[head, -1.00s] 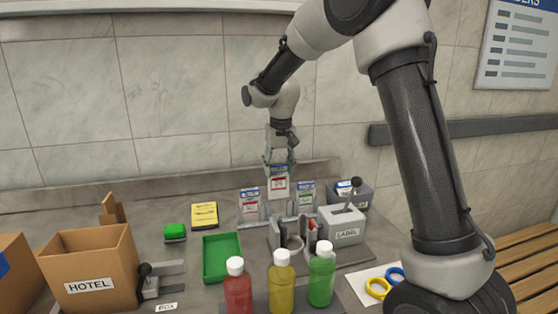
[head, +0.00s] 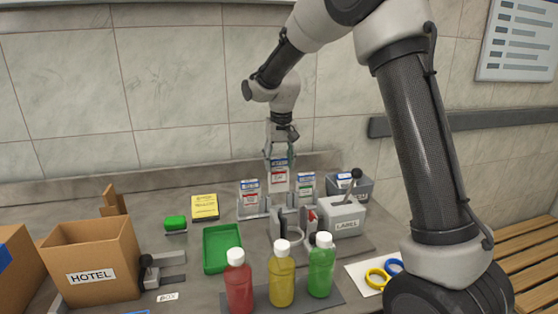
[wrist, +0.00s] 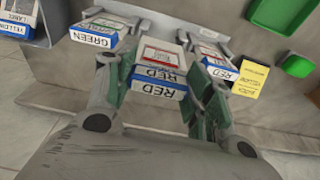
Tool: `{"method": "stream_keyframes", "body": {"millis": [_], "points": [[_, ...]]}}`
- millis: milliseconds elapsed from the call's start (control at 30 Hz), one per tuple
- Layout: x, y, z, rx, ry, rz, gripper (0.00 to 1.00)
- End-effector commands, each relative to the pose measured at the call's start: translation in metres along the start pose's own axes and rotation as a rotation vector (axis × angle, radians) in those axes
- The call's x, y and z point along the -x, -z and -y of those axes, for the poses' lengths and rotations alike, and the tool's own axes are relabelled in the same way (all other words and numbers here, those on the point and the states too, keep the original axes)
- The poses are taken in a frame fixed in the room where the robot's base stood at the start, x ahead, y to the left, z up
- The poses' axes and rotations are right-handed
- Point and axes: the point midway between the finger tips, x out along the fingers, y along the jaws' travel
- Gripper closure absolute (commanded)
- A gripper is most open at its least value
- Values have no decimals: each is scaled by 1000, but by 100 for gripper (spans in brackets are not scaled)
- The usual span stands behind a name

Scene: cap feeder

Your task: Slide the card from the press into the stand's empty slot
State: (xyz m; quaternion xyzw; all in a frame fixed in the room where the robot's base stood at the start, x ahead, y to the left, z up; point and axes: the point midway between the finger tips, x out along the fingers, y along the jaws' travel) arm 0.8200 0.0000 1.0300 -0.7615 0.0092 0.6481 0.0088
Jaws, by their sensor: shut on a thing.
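My gripper (head: 279,158) is shut on a white card (head: 279,178) with a blue top and a red label. In the wrist view the card's top (wrist: 158,82) reads RED and sits between the fingers. The card is upright over the middle of the grey stand (head: 250,214), higher than the cards beside it. A red-labelled card (head: 250,192) stands in the left slot and a green-labelled card (head: 306,186) in the right slot. The held card's lower edge is hard to see, so I cannot tell whether it has entered the middle slot.
A grey clamp-like fixture (head: 277,224) stands just in front of the stand. A green tray (head: 222,249) is to the left. Red, yellow and green bottles (head: 281,280) line the front.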

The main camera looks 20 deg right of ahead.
Motion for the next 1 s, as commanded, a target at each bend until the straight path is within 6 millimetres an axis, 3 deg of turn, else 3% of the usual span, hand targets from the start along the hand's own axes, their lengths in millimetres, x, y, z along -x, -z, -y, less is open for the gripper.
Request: {"method": "stream_keyframes", "body": {"millis": [300,767,1000], "points": [[-14,-3,0,0,0,1,65],[-18,-3,0,0,0,1,65],[-32,-6,0,0,-1,2,65]]}}
